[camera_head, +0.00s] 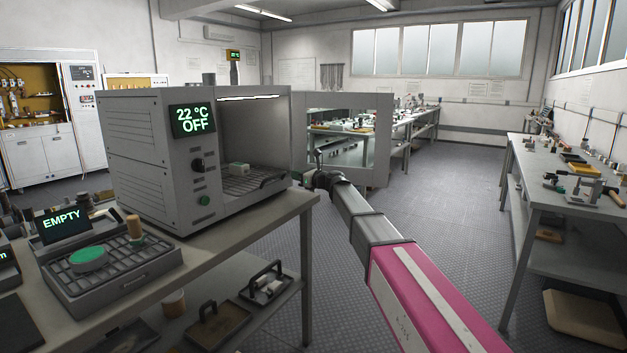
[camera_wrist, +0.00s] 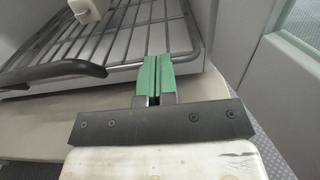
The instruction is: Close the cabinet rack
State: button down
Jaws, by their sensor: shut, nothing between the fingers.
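The cabinet (camera_head: 150,155) is a grey box on the workbench, its display reading 22 °C OFF. Its glass-windowed door (camera_head: 383,140) stands open to the right. The wire rack (camera_head: 250,183) is inside near the floor of the chamber, its front handle at the opening. A small pale block (camera_head: 238,168) sits on the rack; it also shows in the wrist view (camera_wrist: 90,9). My gripper (camera_head: 311,178) is at the front right of the opening. In the wrist view its green fingertips (camera_wrist: 156,62) are together and empty, at the rack's (camera_wrist: 110,70) front edge, right of the dark handle (camera_wrist: 55,70). Contact is unclear.
A tray device (camera_head: 110,285) with an EMPTY display, a green disc (camera_head: 88,259) and a wooden-topped item stands left on the bench (camera_head: 245,225). Another bench (camera_head: 535,160) with tools is at the right. The floor between is clear.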

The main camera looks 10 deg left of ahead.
aim_at(280, 171)
jog(key=x, duration=0.8)
jog(key=shift+w+a, duration=0.2)
jog(key=shift+a, duration=0.1)
jog(key=shift+s, duration=0.1)
